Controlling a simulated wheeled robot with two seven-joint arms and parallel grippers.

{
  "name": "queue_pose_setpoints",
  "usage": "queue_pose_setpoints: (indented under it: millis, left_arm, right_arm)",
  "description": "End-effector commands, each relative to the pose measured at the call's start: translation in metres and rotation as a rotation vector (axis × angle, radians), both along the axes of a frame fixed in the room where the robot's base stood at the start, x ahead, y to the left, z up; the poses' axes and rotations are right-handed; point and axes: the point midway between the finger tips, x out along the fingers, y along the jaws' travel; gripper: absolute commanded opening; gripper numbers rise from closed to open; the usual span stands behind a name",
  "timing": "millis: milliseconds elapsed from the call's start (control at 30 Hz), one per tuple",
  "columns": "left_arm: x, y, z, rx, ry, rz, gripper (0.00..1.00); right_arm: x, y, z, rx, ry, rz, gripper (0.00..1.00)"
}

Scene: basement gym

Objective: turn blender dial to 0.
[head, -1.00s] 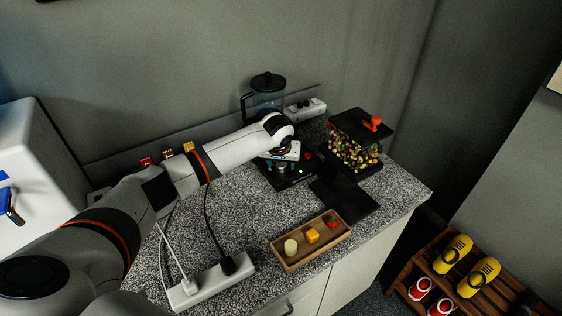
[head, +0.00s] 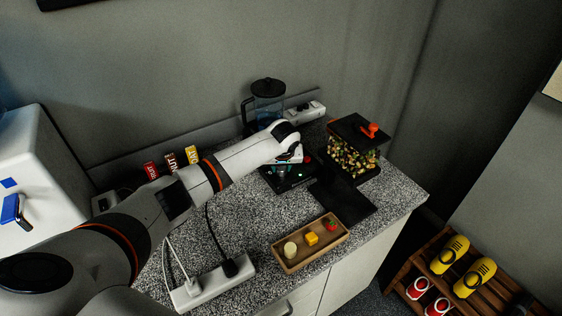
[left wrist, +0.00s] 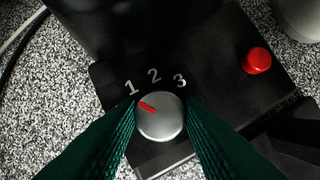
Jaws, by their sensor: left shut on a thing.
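The blender's black base (head: 297,184) is on the speckled counter, below its clear jar with a black lid (head: 267,88). In the left wrist view, the silver dial (left wrist: 163,128) shows white marks 1, 2 and 3 around it. Its red pointer (left wrist: 147,107) points up and left, slightly to the left of the 1. No 0 is visible; the left finger covers that side. My left gripper (left wrist: 160,113) is shut on the dial, a dark green finger on each side. In the head view the left gripper (head: 282,169) is small and partly hidden by its wrist.
A red button (left wrist: 257,61) is on the base, right of the dial. A wooden tray (head: 288,265) and a power strip (head: 205,287) are nearer. Small boxes (head: 171,161) stand behind my arm.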

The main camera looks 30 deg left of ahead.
Motion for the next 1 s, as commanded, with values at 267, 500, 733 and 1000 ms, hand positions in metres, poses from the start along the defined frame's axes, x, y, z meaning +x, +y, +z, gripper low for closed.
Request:
queue_pose_setpoints:
  millis: [267,500,733,1000]
  left_arm:
    - [0.001,-0.003,0.003,-0.002,0.003,0.225,0.11]
    - [0.002,-0.003,0.001,-0.001,0.001,0.384,0.11]
    - [0.003,-0.002,0.001,0.001,-0.001,0.474,0.11]
    - [0.003,-0.002,0.001,0.001,-0.002,0.508,0.11]
  right_arm:
    - [0.001,0.0,0.023,0.0,-0.001,0.0,0.36]
    - [0.001,0.0,0.029,0.0,-0.002,0.0,0.36]
    - [0.001,0.0,0.03,0.001,-0.003,0.0,0.36]
    - [0.002,0.001,0.031,0.002,-0.003,0.0,0.36]
